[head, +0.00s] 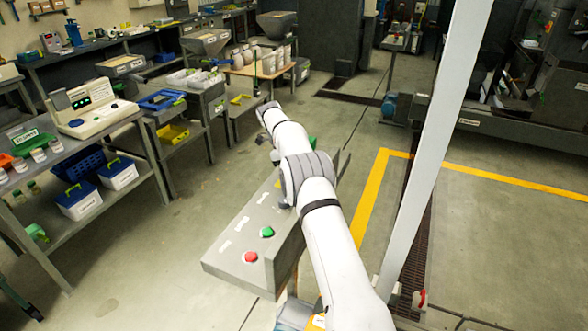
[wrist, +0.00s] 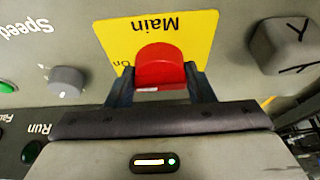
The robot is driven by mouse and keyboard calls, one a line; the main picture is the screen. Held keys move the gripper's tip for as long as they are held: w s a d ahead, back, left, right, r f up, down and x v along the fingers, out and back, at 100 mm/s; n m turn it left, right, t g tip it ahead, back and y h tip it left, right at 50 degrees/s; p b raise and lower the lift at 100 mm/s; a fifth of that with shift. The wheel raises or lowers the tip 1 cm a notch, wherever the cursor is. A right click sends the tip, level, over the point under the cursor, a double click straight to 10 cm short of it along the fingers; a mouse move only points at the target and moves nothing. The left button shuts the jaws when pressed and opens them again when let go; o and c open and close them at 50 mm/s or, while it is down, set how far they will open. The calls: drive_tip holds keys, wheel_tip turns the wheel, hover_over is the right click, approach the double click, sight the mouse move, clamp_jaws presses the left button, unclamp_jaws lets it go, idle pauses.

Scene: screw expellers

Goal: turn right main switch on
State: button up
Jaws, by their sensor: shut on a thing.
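The main switch is a red knob (wrist: 160,62) on a yellow plate (wrist: 204,38) in the wrist view. The plate reads "Main", with "On" at its left edge, both upside down. My gripper (wrist: 158,78) is shut on the red knob, one dark finger on each side. The knob's handle orientation is partly hidden by the fingers. In the head view, the grey control panel (head: 232,262) lies under my arm. My arm hides the gripper and most of the switch there.
Beside the switch are a grey "Speed" knob (wrist: 66,80), a green "Run" button (wrist: 32,152) and a dark grey cube-like knob (wrist: 287,45). The panel also carries red (head: 250,257) and green (head: 267,232) buttons. A white post (head: 437,140) stands right of my arm.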

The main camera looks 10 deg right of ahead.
idle(0.5)
drive_tip(key=o, duration=1)
drive_tip(key=shift+c, duration=0.2)
drive_tip(key=shift+w+r, duration=0.1)
drive_tip(key=p+v, duration=0.2)
drive_tip(key=v, duration=0.3)
drive_tip(key=p+v, duration=0.2)
drive_tip(key=p, duration=0.5)
drive_tip(key=shift+r, duration=0.35)
drive_tip(key=shift+f, duration=0.1)
